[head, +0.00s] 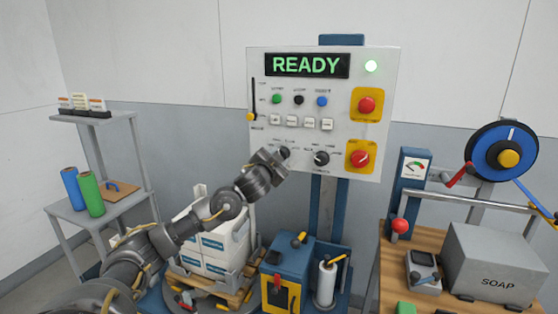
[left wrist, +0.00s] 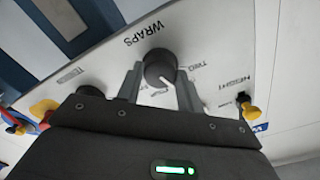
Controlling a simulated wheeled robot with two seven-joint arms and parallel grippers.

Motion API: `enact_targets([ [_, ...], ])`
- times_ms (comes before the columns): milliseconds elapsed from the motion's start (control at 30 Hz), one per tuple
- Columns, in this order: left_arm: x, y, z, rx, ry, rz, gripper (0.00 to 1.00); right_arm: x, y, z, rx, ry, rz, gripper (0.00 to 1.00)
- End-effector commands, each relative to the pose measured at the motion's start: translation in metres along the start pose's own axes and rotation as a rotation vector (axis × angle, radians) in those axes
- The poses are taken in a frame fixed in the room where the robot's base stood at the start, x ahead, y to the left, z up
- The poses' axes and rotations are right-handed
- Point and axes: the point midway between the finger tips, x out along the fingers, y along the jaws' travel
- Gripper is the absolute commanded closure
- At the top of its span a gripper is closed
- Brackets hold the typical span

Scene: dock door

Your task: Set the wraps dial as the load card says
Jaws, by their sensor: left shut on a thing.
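The wraps dial (left wrist: 160,66) is a round black knob on the white panel, under the word WRAPS in the left wrist view. My left gripper (left wrist: 160,85) is shut on it, one grey finger on each side. A short white mark on the knob points down and right, among small labels partly hidden by the fingers. In the head view my left gripper (head: 279,158) reaches the panel's lower left and mostly covers the dial (head: 285,152). Small white and orange cards (head: 80,102) stand on the left shelf, too small to read. My right gripper is out of view.
Another black dial (head: 321,158) and a red knob on yellow (head: 360,158) sit right of my gripper. A yellow-tipped slider (head: 251,117) is at the left edge. Wrapped boxes (head: 213,245) stand below my arm.

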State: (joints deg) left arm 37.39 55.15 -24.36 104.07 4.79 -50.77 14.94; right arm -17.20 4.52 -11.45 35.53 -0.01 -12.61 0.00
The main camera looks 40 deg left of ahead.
Motion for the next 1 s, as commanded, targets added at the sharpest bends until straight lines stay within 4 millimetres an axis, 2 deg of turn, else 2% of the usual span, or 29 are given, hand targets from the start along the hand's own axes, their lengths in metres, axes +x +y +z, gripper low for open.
enact_targets([
  [467,0.0000,0.0005,0.0002,0.017,-0.001,0.001,0.86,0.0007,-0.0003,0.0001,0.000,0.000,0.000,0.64],
  [500,0.0000,0.0005,0.0002,0.017,-0.001,0.001,0.61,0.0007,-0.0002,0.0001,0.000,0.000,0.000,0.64],
  [633,0.0000,0.0005,0.0002,0.017,-0.001,0.001,0.44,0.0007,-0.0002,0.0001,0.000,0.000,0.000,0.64],
  [1000,-0.0042,0.0006,0.0008,0.016,0.000,0.001,0.42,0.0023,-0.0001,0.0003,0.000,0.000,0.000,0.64],
])
